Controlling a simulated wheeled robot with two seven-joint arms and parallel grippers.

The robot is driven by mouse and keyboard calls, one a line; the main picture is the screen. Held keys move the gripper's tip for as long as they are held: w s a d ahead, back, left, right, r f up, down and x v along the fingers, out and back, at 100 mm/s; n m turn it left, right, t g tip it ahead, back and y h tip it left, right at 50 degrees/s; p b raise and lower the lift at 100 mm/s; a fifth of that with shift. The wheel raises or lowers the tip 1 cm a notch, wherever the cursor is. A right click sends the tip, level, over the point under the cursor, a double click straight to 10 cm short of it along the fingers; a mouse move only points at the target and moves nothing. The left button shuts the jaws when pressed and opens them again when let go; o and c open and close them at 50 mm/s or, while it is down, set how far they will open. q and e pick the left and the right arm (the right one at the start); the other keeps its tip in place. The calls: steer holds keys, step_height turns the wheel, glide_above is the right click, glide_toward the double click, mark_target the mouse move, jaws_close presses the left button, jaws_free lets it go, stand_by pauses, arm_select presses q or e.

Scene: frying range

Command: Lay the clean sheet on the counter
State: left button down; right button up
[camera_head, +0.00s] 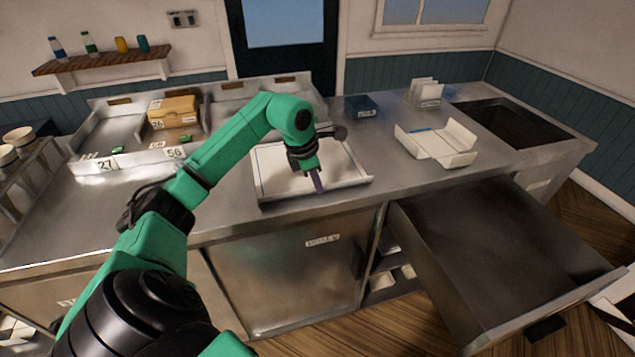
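A pale flat sheet-like piece (275,165) with a raised front edge lies on the steel counter (225,215), left of the middle. I cannot tell whether it is a loose sheet or a shallow tray. My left gripper (317,183) points down over its right part. The fingertips look close together, but I cannot tell whether they are shut or touching the surface. My arm hides part of the piece. A second white, folded, open-sided piece (437,143) lies farther right on the counter. My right gripper is out of view.
An open, empty-looking drawer (490,250) juts out at the right front. A dark sunken basin (515,125) is at the counter's right end. A dark blue box (361,106) and a white upright holder (425,93) stand behind. A cardboard box (173,112) is at the left.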

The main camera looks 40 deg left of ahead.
arm_select(q)
steer(key=c, duration=1.1)
jaws_free()
steer(key=shift+o, duration=0.2)
steer(key=shift+r, duration=0.45)
steer(key=v, duration=1.1)
steer(key=shift+s+b, duration=0.2)
steer(key=shift+b, duration=0.15)
